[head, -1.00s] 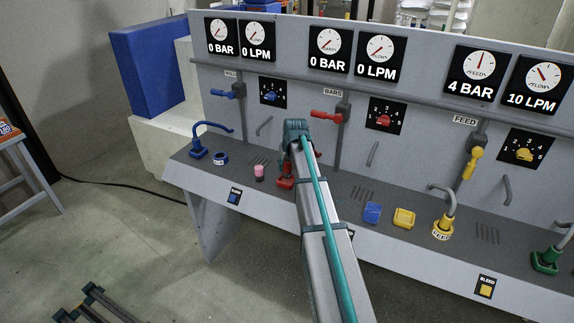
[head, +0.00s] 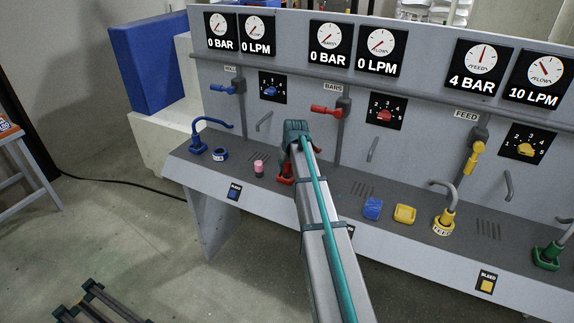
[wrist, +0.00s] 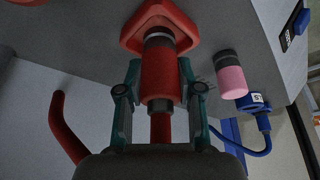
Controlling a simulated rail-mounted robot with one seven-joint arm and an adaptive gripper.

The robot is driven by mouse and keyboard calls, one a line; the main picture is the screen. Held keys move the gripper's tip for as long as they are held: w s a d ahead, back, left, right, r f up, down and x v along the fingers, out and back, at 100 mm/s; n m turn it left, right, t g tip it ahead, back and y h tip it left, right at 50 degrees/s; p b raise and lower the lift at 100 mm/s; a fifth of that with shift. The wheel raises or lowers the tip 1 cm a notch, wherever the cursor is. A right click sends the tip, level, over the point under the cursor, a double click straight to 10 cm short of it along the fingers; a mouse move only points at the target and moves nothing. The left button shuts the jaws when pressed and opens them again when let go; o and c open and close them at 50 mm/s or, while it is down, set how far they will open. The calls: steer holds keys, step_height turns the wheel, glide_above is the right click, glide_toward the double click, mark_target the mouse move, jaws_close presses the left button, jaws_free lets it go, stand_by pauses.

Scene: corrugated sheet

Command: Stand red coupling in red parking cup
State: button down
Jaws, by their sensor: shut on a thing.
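The red coupling (wrist: 161,76) is a red cylinder with a grey collar and a dark end band. My gripper (wrist: 160,90) is shut on it, one finger on each side. The red parking cup (wrist: 133,37) is at the top of the wrist view. The coupling's dark end overlaps the cup's opening; I cannot tell how deep it sits. In the head view my gripper (head: 296,142) is over the bench ledge, with the red cup (head: 286,180) directly below, partly hidden by my arm.
A pink cylinder (head: 259,167) stands left of the red cup; it also shows in the wrist view (wrist: 231,78). A blue coupling (head: 197,143) stands in its cup farther left. Blue (head: 372,209) and yellow (head: 404,214) pieces lie to the right. A red valve handle (head: 326,111) is on the panel behind.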

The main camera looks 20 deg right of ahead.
steer(key=shift+f, duration=0.3)
steer(key=c, duration=0.7)
jaws_free()
steer(key=v, duration=1.2)
steer(key=shift+r, duration=0.1)
